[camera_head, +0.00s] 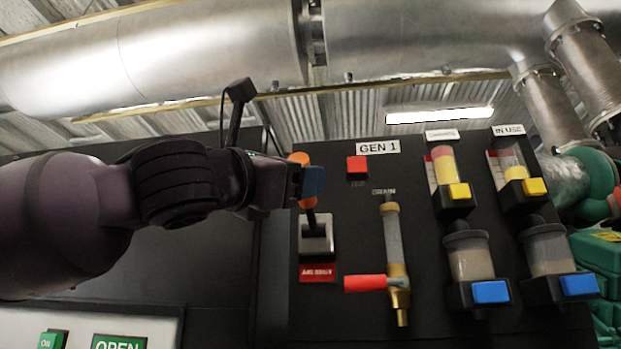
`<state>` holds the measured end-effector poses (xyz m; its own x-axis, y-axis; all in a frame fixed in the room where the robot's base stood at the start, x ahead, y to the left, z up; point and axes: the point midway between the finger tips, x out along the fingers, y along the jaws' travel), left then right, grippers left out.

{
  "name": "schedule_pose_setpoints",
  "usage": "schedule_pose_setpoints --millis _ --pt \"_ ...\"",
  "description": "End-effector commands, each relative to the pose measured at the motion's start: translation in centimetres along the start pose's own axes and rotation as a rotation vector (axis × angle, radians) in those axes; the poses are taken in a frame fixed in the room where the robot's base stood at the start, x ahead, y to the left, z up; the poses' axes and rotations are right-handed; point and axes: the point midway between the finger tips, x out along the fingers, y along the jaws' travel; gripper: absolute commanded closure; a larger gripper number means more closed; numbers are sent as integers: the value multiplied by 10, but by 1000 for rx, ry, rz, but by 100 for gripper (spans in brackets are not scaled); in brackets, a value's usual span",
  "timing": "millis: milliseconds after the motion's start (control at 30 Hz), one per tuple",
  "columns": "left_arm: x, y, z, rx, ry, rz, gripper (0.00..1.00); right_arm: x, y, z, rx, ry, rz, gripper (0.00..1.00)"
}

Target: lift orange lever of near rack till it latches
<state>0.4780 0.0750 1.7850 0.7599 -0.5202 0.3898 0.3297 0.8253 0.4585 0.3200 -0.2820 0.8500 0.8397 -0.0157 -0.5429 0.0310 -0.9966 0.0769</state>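The orange lever (308,203) stands upright from a light square base (317,243) on the black GEN 1 panel, above a red label. Its orange grip shows above and below my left gripper (305,181). That gripper comes in from the left and is at the height of the grip, with a dark blue fingertip in front of it. The finger gap is hidden, so I cannot tell whether it is closed on the lever. My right gripper is not in view.
Right of the lever are a red button (357,166), a drain valve with a red handle (366,283), and several cups with yellow or blue catches (490,292). Large silver pipes (420,45) cross above. A green OPEN sign (118,342) is at the lower left.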

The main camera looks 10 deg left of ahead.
Motion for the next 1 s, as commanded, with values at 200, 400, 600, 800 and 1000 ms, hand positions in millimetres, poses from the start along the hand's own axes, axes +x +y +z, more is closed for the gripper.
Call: schedule_pose_setpoints --millis 200,400,600,800,1000 --pt "-38 6 5 1 -10 15 45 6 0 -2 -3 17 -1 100" --pt "-52 4 4 0 -7 10 45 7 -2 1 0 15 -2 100" --pt "-54 4 4 0 -6 9 45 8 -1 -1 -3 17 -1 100" --pt "-54 3 3 0 -6 8 45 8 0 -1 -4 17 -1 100" --pt "-54 3 3 0 -5 8 45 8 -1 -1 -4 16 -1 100"
